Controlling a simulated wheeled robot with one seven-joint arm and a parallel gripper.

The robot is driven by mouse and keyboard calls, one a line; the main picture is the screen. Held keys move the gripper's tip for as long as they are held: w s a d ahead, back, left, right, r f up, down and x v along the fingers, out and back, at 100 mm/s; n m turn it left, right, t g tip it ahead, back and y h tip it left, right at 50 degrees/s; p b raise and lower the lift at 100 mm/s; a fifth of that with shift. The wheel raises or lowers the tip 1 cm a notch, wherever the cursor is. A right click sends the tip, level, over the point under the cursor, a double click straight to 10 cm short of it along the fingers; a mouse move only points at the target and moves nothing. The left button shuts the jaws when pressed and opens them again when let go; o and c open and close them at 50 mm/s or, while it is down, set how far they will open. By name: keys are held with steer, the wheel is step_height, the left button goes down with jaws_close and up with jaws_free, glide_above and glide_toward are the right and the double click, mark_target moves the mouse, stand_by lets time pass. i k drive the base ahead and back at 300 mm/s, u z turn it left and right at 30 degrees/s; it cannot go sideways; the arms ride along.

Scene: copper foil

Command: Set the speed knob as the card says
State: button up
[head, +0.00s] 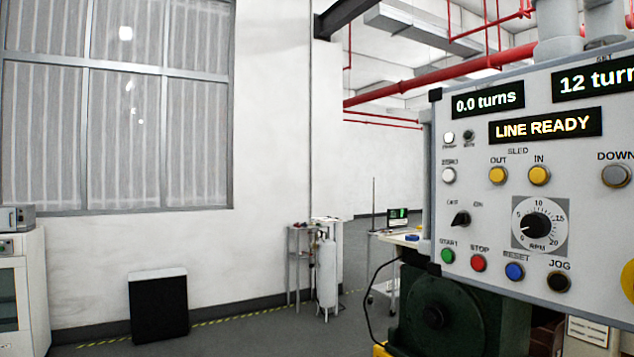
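The speed knob (537,227) is a black knob on the grey control panel (470,215) at the right of the head view. Its dial (555,208) is marked 0, 5, 10, 15, 20 and RPM. The knob's light mark points to the lower left, near 0. A small white label (588,331) shows below the panel; I cannot read it or tell whether it is the card. My gripper is not in view.
Displays read "0.0 turns" (487,102), "12 turn", cut off by the edge (598,82), and "LINE READY" (546,126). Open floor lies left of the machine.

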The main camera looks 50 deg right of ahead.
mark_target(536, 225)
steer(key=i, duration=1.5)
steer(key=z, duration=3.8)
steer(key=i, duration=0.5)
